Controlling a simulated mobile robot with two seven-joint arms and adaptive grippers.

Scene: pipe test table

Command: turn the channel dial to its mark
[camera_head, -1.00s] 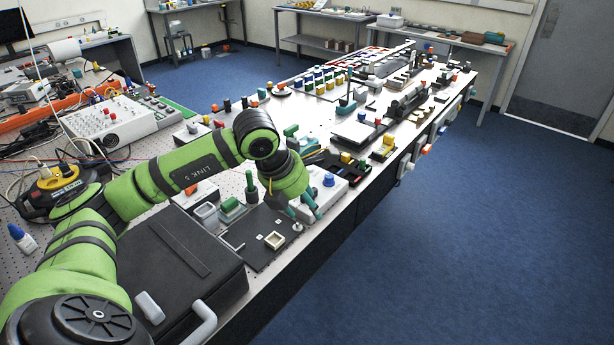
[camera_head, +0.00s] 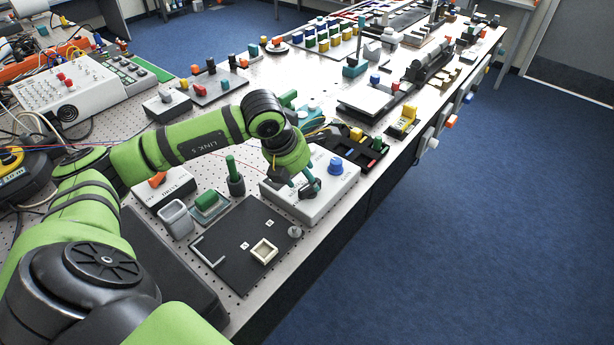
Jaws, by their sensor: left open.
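A white box (camera_head: 325,197) with a blue knob (camera_head: 336,166) stands near the table's right edge. My left gripper (camera_head: 302,184) points down over the left part of this box, left of the blue knob. It is open, with its teal and dark fingers close to a dark round part on the box top. I cannot tell whether they touch it. The gripper hides part of the box top, and no dial mark is readable. I cannot tell for certain which knob is the channel dial. My right gripper is not in view.
A black board (camera_head: 232,258) with a small square frame lies in front of the box. A green peg (camera_head: 232,170) in a dark holder and a grey cup (camera_head: 176,220) stand to the left. A black tray (camera_head: 352,150) with coloured parts lies behind the box.

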